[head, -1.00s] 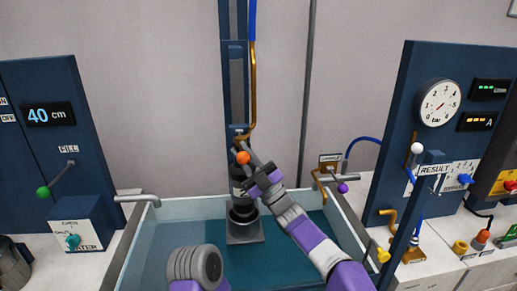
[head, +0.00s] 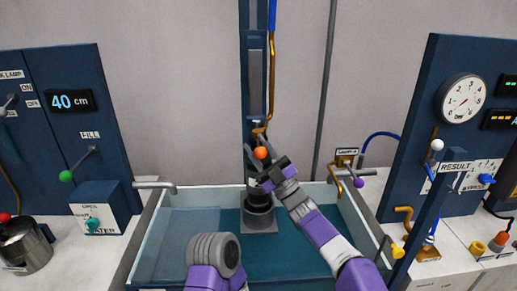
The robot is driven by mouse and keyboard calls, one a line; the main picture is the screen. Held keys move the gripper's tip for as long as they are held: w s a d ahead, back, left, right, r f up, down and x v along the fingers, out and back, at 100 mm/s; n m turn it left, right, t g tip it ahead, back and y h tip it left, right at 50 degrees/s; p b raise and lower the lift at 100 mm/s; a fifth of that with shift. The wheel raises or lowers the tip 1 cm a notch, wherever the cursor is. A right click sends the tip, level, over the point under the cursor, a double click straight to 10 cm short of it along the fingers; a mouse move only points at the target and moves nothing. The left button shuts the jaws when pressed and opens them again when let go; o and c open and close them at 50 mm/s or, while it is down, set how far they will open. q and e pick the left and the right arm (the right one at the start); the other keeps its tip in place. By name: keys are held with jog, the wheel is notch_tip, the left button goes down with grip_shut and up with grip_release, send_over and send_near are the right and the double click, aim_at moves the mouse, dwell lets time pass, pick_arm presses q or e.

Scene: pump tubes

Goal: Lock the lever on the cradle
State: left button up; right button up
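The lever's orange ball knob (head: 261,153) shows at the front of the cradle on the blue upright column (head: 254,95). My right gripper (head: 257,163) is right at the knob, its dark fingers beside and just below it. Whether the fingers touch or grip the knob cannot be told. The gripper hides most of the lever and the dark pump body behind it. A dark round base (head: 259,215) stands below, in the tank. Part of my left arm shows at the bottom centre, but its gripper is not visible.
The water tank (head: 357,221) surrounds the column's foot. A left panel carries a 40 cm display (head: 69,101) and a green-knobbed fill lever (head: 67,175). A pressure gauge (head: 462,99) is on the right panel. A purple-knobbed sample tap (head: 358,182) is at the tank's right.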

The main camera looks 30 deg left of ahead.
jog(key=shift+d+f, duration=0.3)
jog(key=shift+d, duration=0.1)
jog(key=v, duration=0.6)
jog(key=shift+f, duration=0.3)
jog(key=shift+s+d, duration=0.1)
jog(key=shift+d, duration=0.05)
